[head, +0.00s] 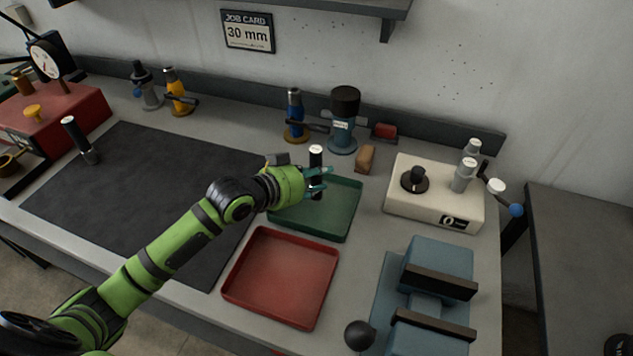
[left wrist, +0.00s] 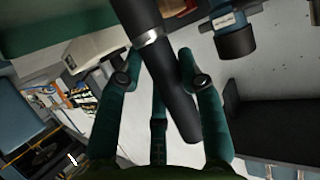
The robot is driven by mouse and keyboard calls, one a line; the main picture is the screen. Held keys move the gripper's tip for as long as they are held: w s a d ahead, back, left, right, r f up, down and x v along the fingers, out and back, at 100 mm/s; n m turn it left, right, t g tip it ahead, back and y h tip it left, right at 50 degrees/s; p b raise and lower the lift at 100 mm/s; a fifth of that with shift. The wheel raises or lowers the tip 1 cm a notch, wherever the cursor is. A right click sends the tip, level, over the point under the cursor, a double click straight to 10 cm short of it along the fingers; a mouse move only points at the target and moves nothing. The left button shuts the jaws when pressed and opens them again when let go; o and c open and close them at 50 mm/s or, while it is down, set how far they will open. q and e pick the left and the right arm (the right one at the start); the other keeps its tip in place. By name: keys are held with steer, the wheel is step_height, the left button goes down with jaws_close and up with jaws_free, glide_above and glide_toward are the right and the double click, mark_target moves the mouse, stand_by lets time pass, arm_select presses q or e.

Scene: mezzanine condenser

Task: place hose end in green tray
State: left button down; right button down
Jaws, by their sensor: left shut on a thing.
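The hose end (head: 316,158) is a black upright cylinder with a pale top. My left gripper (head: 318,180) is shut around it, over the far part of the green tray (head: 340,228). In the left wrist view the black hose end (left wrist: 165,70), with a silver band, runs between the fingers of my left gripper (left wrist: 160,85). I cannot tell whether its lower end touches the tray floor. The gripper and wrist hide the tray's far left corner. My right gripper is not in view.
A red tray (head: 280,278) lies in front of the green one. A cream box (head: 432,208) stands to the right, a blue vise-like fixture (head: 438,262) at front right. Bottles, including a blue-grey one (head: 342,130), line the back.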

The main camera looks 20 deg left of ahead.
arm_select(q)
step_height(320, 180, down, 2)
steer(key=shift+f, duration=0.25)
steer(key=shift+f, duration=0.1)
steer(key=c, duration=1.2)
jaws_free()
steer(key=shift+f, duration=0.1)
steer(key=o, duration=0.4)
